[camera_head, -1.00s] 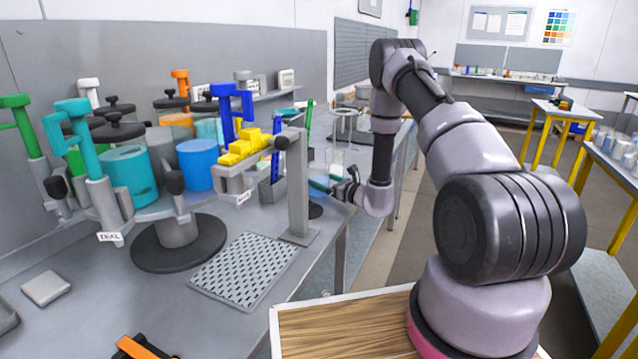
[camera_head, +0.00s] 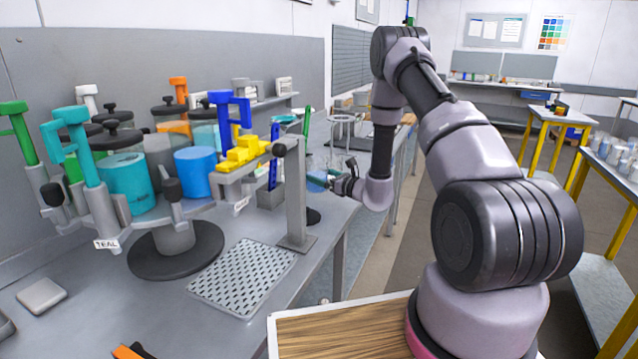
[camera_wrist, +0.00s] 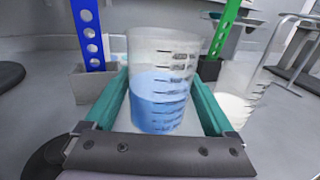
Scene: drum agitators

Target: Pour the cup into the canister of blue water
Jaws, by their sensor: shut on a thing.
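The cup is a clear graduated beaker (camera_wrist: 160,85) partly filled with blue liquid, upright between the teal fingers of my gripper (camera_wrist: 158,76) in the wrist view. My gripper is shut on it. In the head view my gripper (camera_head: 322,179) and the cup (camera_head: 315,182) are small, right of the carousel and behind the grey post. A blue canister (camera_head: 195,172) sits on the carousel, left of my gripper and apart from the cup. A teal canister (camera_head: 127,180) stands left of it.
A grey post (camera_head: 294,195) and a yellow block piece (camera_head: 243,154) stand between the cup and the blue canister. A blue lever handle (camera_head: 229,112) rises beside that canister. Another beaker with white contents (camera_wrist: 236,92) stands right of my gripper. A perforated mat (camera_head: 243,277) lies in front.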

